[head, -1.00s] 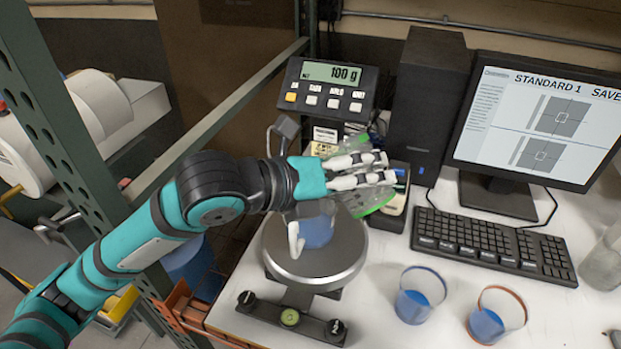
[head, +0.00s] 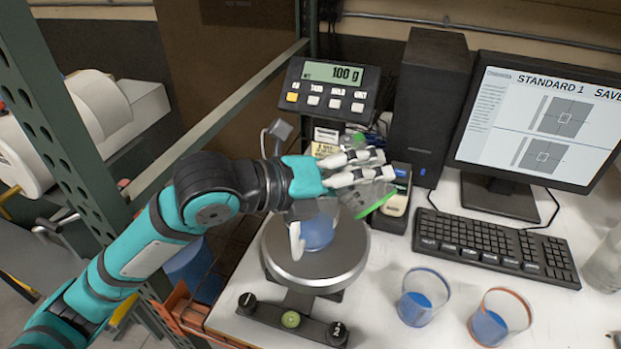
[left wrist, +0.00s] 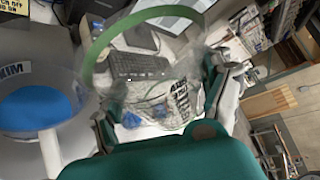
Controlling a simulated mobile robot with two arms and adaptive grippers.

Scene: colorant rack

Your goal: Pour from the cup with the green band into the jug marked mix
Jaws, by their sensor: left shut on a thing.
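My left gripper (head: 362,170) is shut on a clear cup with a green band (head: 376,204), above and to the right of the jug. The cup is tilted and partly hidden by the fingers. In the left wrist view its green band (left wrist: 98,48) circles the rim, and its clear wall shows no liquid I can make out. The clear jug (head: 318,233) stands on the round scale plate (head: 322,272) with blue liquid inside and a white handle. The jug (left wrist: 38,100) shows MIX lettering in the left wrist view. My right gripper is not in view.
A cup with a blue band (head: 424,294) and one with an orange band (head: 500,316) stand right of the scale, each holding blue liquid. The scale display (head: 333,80) reads 100 g. A keyboard (head: 497,246), monitor (head: 540,120) and green rack post (head: 62,130) surround the bench.

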